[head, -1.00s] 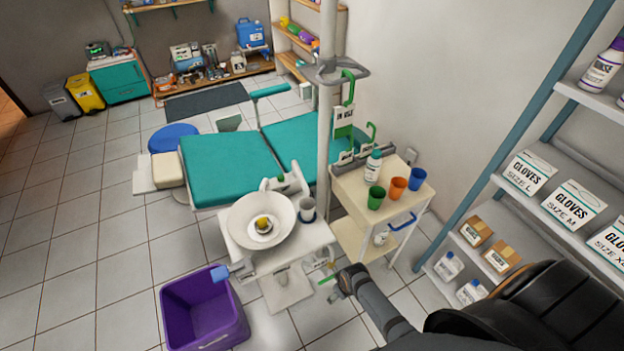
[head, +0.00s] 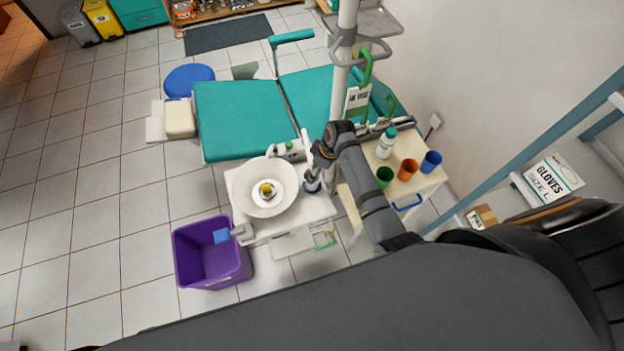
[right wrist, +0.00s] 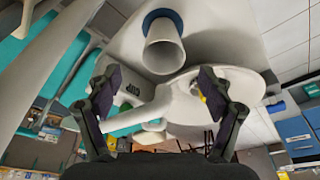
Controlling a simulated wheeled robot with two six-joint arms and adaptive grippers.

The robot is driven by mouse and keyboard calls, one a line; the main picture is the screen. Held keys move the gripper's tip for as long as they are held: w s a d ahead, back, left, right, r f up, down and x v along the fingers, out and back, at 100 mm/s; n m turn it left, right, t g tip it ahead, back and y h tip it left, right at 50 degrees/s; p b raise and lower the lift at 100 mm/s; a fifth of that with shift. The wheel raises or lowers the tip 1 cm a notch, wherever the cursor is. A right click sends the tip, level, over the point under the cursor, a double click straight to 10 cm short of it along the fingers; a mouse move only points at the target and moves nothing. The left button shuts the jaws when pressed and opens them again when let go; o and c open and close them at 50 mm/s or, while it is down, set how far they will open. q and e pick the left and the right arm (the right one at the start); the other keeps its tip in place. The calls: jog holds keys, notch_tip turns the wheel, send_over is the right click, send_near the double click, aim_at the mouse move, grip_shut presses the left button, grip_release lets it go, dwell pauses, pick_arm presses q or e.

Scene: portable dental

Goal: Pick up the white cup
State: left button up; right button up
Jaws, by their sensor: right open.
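The white cup (right wrist: 164,52) stands with a blue ring at its base on the white dental unit, beside the round basin. In the head view it is mostly hidden by my right gripper (head: 316,163). In the right wrist view my right gripper (right wrist: 158,88) is open, with its dark fingers spread to either side and the cup beyond them, centred between them. Nothing is held, and I see no contact with the cup. My left gripper is not in view.
The white basin (head: 264,203) is left of the cup. A trolley (head: 424,182) with green, orange and blue cups and a bottle stands to the right. A grey pole (head: 340,90) rises close behind the gripper. A purple bin (head: 190,268) is on the floor.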

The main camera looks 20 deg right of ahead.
jog(key=shift+s+p+x, duration=0.2)
jog(key=shift+p+x, duration=0.15)
jog(key=shift+x, duration=2.25)
jog(key=shift+a, duration=0.1)
jog(key=c, duration=0.9)
